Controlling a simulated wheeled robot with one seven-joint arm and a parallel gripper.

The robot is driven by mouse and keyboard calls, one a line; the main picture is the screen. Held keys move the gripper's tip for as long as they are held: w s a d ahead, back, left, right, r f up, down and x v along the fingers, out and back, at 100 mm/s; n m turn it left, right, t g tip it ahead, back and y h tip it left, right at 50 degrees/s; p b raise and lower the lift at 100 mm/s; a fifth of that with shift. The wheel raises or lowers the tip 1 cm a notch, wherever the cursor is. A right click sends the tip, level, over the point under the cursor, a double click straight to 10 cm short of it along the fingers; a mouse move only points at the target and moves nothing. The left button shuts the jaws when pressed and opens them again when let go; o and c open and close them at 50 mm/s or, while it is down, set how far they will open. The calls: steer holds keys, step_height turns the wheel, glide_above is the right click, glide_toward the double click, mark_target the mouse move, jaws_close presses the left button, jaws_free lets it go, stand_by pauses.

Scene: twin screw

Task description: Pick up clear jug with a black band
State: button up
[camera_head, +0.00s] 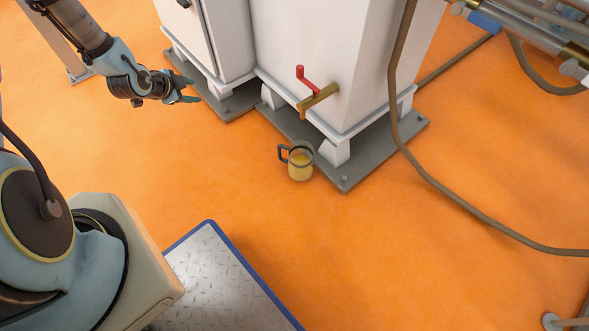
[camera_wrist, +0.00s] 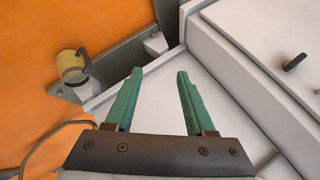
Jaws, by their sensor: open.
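The clear jug with a black band (camera_head: 301,164) stands upright on the orange floor, below the brass tap and beside the grey base plate. It has a dark handle on its left and holds something yellowish. It also shows in the wrist view (camera_wrist: 71,66) at upper left. My gripper (camera_head: 199,91) is at upper left in the head view, in front of the white cabinets, well to the left of the jug and apart from it. In the wrist view its two green fingers (camera_wrist: 159,72) are spread apart with nothing between them.
A white cabinet (camera_head: 325,60) with a brass tap and red lever (camera_head: 318,97) stands on a grey base plate (camera_head: 350,180) right by the jug. A brown hose (camera_head: 430,180) runs down to the right. Orange floor in front of the jug is clear.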

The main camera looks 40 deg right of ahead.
steer(key=s+d+f+m+h+b, duration=0.35)
steer(key=s+f+b, duration=0.2)
steer(key=f, duration=0.45)
steer(key=s+d+f+m+h+b, duration=0.2)
steer(key=s+d+f+b, duration=0.3)
steer(key=f, duration=0.4)
steer(key=s+d+f+m+h+b, duration=0.25)
steer(key=s+d+f, duration=0.35)
steer(key=f, duration=0.4)
steer(key=w+d+f+m+b, duration=0.1)
steer(key=d+b, duration=0.4)
steer(key=d, duration=0.4)
steer(key=shift+f, duration=0.4)
steer(key=shift+a, duration=0.1)
jaws_close()
